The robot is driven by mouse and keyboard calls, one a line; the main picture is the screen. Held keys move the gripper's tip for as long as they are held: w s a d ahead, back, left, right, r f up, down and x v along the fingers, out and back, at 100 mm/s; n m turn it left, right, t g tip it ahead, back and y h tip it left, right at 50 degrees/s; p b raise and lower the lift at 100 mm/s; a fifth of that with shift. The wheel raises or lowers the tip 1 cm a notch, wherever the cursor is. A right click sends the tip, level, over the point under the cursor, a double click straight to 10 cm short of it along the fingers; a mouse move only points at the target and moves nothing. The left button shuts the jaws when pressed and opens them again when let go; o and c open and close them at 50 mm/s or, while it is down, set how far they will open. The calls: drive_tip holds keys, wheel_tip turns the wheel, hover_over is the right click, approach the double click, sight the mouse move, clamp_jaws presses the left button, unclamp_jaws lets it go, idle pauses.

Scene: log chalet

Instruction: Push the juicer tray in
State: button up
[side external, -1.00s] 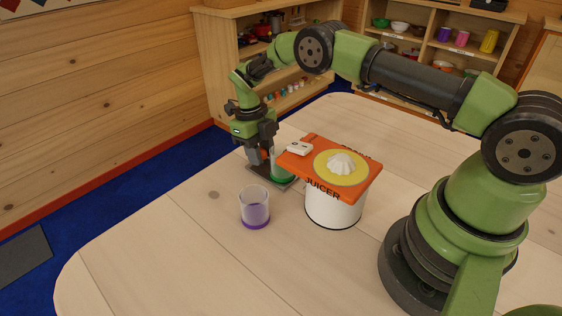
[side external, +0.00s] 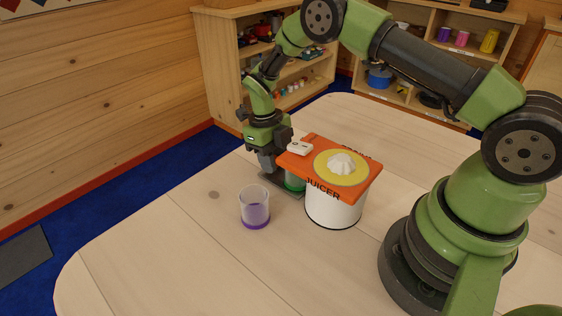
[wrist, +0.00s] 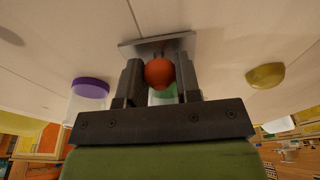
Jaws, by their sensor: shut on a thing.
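The juicer has an orange top board (side external: 310,142) with a yellow disc and white cone, on a white drum (side external: 334,208). Its grey tray (side external: 270,184) sticks out at the left under the board, carrying a clear cup with green (side external: 294,181), partly hidden. In the wrist view the tray plate (wrist: 140,46) shows behind an orange-red round knob (wrist: 159,73). My gripper (side external: 266,163) is low at the tray's outer end. In the wrist view my gripper (wrist: 160,78) is shut on the knob, one finger on each side.
A clear cup with purple (side external: 255,210) stands on the table left of the juicer; it also shows in the wrist view (wrist: 90,88). A yellow bowl (wrist: 265,76) is on the other side. The table's front left is clear.

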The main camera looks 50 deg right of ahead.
drive_tip(key=o, duration=0.9)
drive_tip(key=shift+r, duration=3)
